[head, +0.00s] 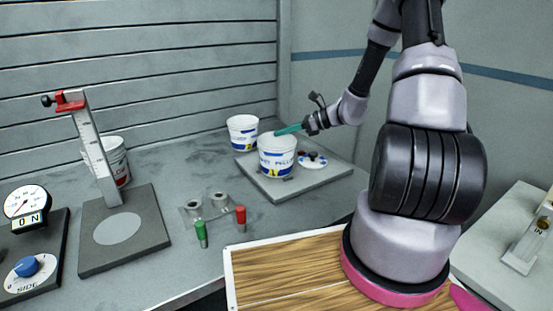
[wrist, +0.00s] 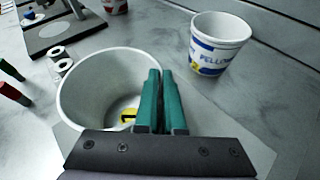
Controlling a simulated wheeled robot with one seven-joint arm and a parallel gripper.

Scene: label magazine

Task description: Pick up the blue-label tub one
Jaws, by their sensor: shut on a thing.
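A white tub with a blue label (head: 277,160) stands upright at the grey plate in the head view. It also shows in the wrist view (wrist: 85,95), open and empty, with a yellow mark reading 1 visible inside it. My gripper (head: 288,130) has green fingers, which also show in the wrist view (wrist: 160,100). They are shut on this tub's rim, one inside and one outside. I cannot tell whether its base touches the plate. A second blue-label tub (head: 242,131) stands behind it, apart from my gripper, and shows in the wrist view (wrist: 219,45).
The grey plate (head: 325,180) also carries a small dial with red and blue knobs (head: 312,160). A red-label tub (head: 118,165) stands behind a scaled post (head: 95,145). Slatted wall (head: 150,60) closes the back.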

